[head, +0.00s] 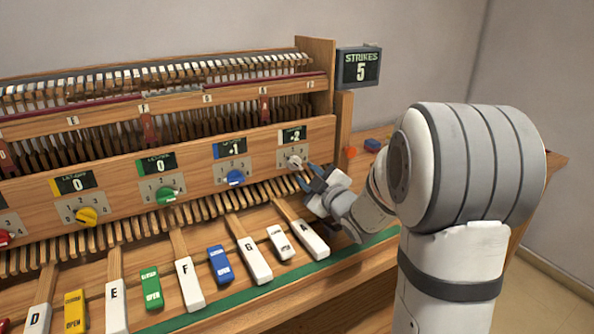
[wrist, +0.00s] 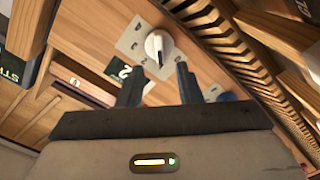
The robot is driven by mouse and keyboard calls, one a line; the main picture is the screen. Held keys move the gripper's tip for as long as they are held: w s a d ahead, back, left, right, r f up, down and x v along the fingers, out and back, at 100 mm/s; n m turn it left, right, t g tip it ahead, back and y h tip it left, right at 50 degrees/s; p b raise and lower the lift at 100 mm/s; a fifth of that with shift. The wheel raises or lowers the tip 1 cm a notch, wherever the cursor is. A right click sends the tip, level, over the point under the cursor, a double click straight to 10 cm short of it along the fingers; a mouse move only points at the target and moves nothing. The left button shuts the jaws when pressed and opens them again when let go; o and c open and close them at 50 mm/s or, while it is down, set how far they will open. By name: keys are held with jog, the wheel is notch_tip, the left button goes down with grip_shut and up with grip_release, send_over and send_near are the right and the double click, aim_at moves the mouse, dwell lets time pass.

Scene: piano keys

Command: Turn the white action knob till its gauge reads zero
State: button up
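The white action knob (head: 294,162) sits on a pale dial plate at the right end of the wooden front panel. Its gauge (head: 293,136) above it reads 2, with a mark before the digit that may be a minus sign. In the wrist view the white knob (wrist: 158,44) shows a dark pointer line, and its gauge (wrist: 128,73) is partly behind a finger. My gripper (head: 305,174) is just in front of the knob at its lower right. In the wrist view the two fingers (wrist: 158,80) are spread apart, with the knob beyond their tips and nothing between them.
A blue knob (head: 235,177) with gauge -1, a green knob (head: 166,195) and a yellow knob (head: 87,215), both with gauge 0, line the panel leftward. Keys such as the white A key (head: 310,240) lie below my gripper. A STRIKES display (head: 359,67) reads 5.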

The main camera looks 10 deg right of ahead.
aim_at(296, 165)
jog(key=x, duration=0.5)
jog(key=shift+s, duration=0.1)
